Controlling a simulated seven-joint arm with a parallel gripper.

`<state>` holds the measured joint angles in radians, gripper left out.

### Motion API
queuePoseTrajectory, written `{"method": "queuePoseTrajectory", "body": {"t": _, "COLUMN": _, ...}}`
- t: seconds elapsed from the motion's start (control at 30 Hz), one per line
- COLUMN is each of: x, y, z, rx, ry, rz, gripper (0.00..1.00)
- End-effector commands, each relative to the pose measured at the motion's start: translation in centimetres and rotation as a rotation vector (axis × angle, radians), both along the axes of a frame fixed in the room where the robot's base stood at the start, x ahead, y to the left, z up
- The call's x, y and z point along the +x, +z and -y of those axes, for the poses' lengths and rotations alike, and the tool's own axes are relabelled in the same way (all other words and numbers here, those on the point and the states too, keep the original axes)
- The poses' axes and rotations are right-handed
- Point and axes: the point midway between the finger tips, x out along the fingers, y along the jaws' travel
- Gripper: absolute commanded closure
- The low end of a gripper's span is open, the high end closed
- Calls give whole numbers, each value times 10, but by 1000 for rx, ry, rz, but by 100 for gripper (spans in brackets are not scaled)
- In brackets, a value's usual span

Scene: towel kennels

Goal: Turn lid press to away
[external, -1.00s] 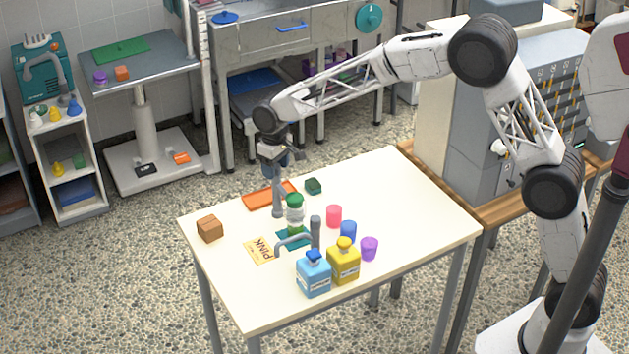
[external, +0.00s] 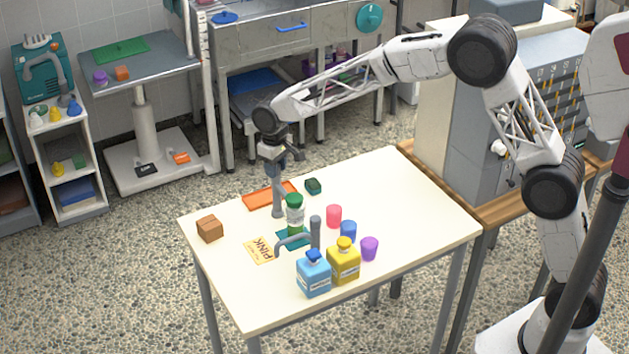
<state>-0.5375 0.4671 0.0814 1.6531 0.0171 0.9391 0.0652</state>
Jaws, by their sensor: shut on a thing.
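A teal plate (external: 283,239) lies near the middle of the white table, with a green-and-white jar (external: 294,214) standing at it. A grey post with a curved arm (external: 315,232) stands just right of the jar, and the arm bends down to the left in front of it. I cannot tell which grey parts make up the lid press. My gripper (external: 275,160) is above the table, behind and left of the jar, pointing down. It is shut on a grey upright rod (external: 277,198) that reaches down close to the table. The grip itself is small and partly hidden.
A blue bottle (external: 313,276) and a yellow bottle (external: 343,263) stand in front. Pink (external: 334,216), blue (external: 348,232) and purple (external: 369,248) cups stand right. An orange tray (external: 262,198), brown cube (external: 210,229) and yellow card (external: 261,250) lie left. The table's right side is clear.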

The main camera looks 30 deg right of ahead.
Motion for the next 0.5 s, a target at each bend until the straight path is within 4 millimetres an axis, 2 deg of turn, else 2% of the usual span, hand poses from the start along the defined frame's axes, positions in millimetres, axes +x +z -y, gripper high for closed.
{"method": "queuePoseTrajectory", "body": {"t": 0.27, "x": 0, "y": 1, "z": 0, "rx": 1, "ry": -78, "rz": 2, "gripper": 100}}
{"method": "queuePoseTrajectory", "body": {"t": 0.5, "x": 0, "y": 1, "z": 0, "rx": 0, "ry": -235, "rz": 1, "gripper": 100}}
